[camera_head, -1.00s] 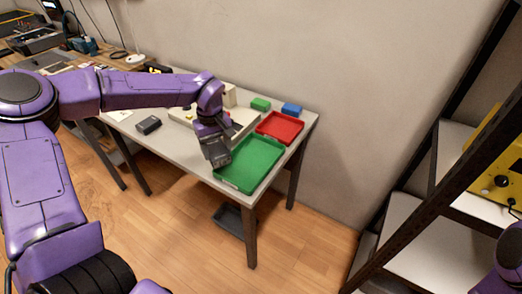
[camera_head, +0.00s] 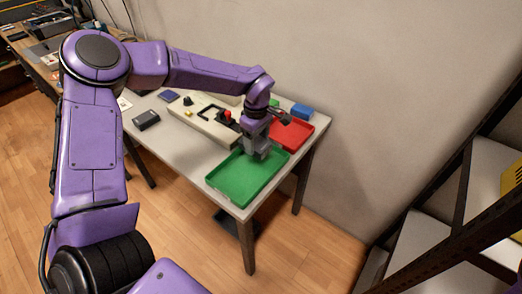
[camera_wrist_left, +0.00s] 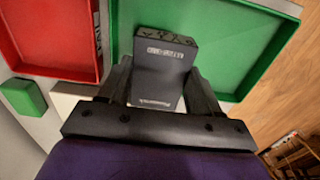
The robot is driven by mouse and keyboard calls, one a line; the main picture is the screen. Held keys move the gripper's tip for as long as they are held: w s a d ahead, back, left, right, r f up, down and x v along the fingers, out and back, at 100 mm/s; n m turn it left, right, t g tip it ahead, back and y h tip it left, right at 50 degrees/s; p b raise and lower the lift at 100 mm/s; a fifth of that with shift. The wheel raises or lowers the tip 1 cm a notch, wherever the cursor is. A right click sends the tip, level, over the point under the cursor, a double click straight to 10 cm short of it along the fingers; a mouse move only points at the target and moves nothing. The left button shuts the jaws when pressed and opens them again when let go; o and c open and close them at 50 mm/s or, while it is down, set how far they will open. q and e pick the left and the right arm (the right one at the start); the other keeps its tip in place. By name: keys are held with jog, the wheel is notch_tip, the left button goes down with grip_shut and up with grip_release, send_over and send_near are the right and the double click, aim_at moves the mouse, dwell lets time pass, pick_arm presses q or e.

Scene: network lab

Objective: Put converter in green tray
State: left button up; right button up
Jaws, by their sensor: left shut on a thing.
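My left gripper (camera_head: 257,155) is over the far end of the green tray (camera_head: 246,178), pointing down. In the left wrist view its two fingers (camera_wrist_left: 160,85) are shut on the converter (camera_wrist_left: 162,62), a dark grey box with pale lettering. The green tray also shows in the left wrist view (camera_wrist_left: 275,45), beyond and below the converter. I cannot tell whether the converter touches the tray floor. In the head view the gripper mostly hides the converter. My right gripper is in neither view.
A red tray (camera_head: 293,133) lies beside the green tray, with a blue box (camera_head: 302,110) behind it. A beige panel with a red knob (camera_head: 226,115) and a small black box (camera_head: 146,119) are on the table. A dark shelf rack (camera_head: 455,215) stands at right.

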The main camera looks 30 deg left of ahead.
aim_at(261, 143)
pick_arm(q)
jog(key=shift+w+d+f, duration=0.1)
jog(key=shift+d+f, duration=0.2)
jog(key=shift+f, duration=0.1)
jog(key=f, duration=0.3)
jog(key=shift+w+d+f, duration=0.2)
jog(key=shift+d+f, duration=0.1)
jog(key=shift+f, duration=0.05)
jog(key=shift+s, duration=0.1)
jog(key=o, duration=1.2)
jog(key=shift+f, duration=0.15)
jog(key=shift+o, duration=0.2)
notch_tip(261, 143, up, 12)
jog(key=shift+r, duration=0.25)
